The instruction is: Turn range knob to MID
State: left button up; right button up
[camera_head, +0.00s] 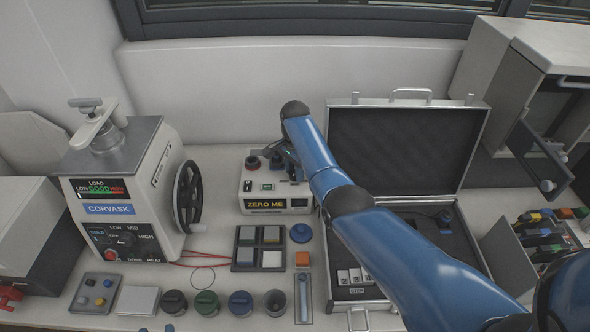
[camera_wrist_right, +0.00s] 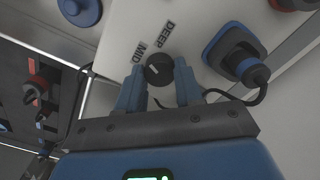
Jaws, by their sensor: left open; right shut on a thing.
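The range knob (camera_wrist_right: 158,70) is small, round and black, on a pale panel in the right wrist view. The labels MID (camera_wrist_right: 139,52) and DEEP (camera_wrist_right: 163,36) are printed beside it. My right gripper (camera_wrist_right: 158,84) is shut on the knob, with one blue finger on each side. A small pale mark shows on the knob, but I cannot tell exactly where it points. In the head view, my right gripper (camera_head: 286,158) is over the white box (camera_head: 277,188) labelled ZERO ME. There the wrist and fingers hide the knob. My left gripper is not in view.
A mounting press (camera_head: 122,190) with a black handwheel stands at left. An open case (camera_head: 402,148) stands right of the box, under my right arm. A dark tray of blocks (camera_head: 258,248) and several round pots are in front. A blue-based connector (camera_wrist_right: 240,58) sits near the knob.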

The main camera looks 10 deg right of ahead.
jog(key=shift+w+r+n, duration=0.1)
jog(key=shift+r+n, duration=0.05)
jog(key=shift+n, duration=1.95)
jog(key=o, duration=1)
jog(key=shift+o, duration=0.2)
notch_tip(320, 180, up, 11)
jog(key=b, duration=0.1)
jog(key=shift+f, duration=0.2)
